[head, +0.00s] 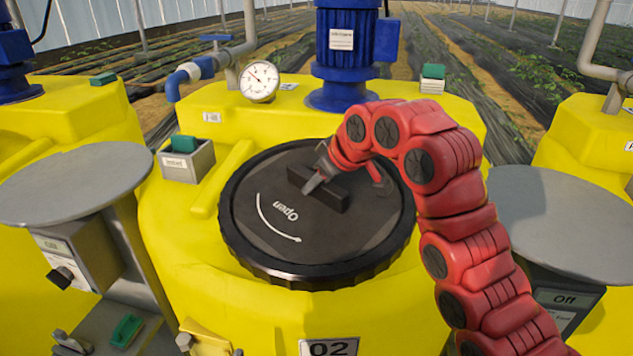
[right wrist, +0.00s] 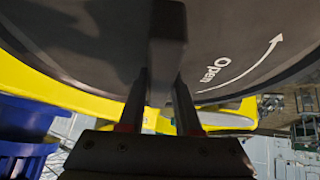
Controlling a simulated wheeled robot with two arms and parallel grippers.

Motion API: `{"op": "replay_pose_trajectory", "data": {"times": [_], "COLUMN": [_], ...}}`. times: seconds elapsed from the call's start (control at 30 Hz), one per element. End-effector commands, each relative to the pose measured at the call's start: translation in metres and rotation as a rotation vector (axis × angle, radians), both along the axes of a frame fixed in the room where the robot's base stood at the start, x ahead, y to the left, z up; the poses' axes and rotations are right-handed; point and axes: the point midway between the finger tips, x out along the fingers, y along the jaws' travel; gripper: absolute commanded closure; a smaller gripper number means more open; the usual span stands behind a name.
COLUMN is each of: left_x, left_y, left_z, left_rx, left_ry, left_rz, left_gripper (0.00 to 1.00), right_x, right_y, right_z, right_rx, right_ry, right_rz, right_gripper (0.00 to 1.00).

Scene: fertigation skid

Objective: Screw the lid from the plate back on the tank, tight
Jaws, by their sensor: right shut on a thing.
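The black round lid (head: 330,238) lies over the top opening of the yellow tank (head: 190,265) marked 02. It looks level, but I cannot tell how tightly it sits. It has a raised bar handle (head: 328,196) and a white curved arrow with the word Open. My right gripper (head: 316,183) is shut on the bar handle, coming from above. In the right wrist view, the two fingers of the right gripper (right wrist: 162,88) are on either side of the bar handle (right wrist: 167,35). My left gripper is not in view.
Empty grey round plates stand at left (head: 70,185) and right (head: 560,215) of the tank. Behind the lid are a pressure gauge (head: 259,81) and a blue motor (head: 341,50). A small grey box (head: 187,162) with a green block stands left of the lid.

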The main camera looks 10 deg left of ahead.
Motion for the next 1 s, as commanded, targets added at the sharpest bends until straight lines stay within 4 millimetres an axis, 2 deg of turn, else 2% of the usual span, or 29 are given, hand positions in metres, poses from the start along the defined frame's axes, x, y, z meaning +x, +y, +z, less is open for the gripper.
{"op": "replay_pose_trajectory", "data": {"times": [0.4,0.43,0.6,0.8,0.83,0.93,1.0], "left_x": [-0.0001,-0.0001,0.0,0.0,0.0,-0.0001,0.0], "left_y": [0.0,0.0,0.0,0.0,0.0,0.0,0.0], "left_z": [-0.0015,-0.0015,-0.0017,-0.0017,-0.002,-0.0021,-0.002], "left_rx": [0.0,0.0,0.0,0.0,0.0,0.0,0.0], "left_ry": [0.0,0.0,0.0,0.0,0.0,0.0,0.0], "left_rz": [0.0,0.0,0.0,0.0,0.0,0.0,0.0], "left_gripper": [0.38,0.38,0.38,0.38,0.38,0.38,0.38], "right_x": [0.0005,0.0005,0.0003,0.0002,0.0001,0.0001,0.0001], "right_y": [0.0001,0.0001,0.0,-0.0001,-0.0002,-0.0001,-0.0001], "right_z": [0.0017,0.0017,0.0011,0.0005,-0.0003,-0.0004,-0.0003], "right_rx": [0.002,0.002,0.001,0.001,0.0,0.0,0.0], "right_ry": [-0.004,-0.004,-0.002,-0.001,0.0,0.0,0.0], "right_rz": [0.0,0.0,0.0,0.0,0.0,0.0,0.0], "right_gripper": [1.0,0.64,0.33,0.33,0.31,0.13,0.13]}}
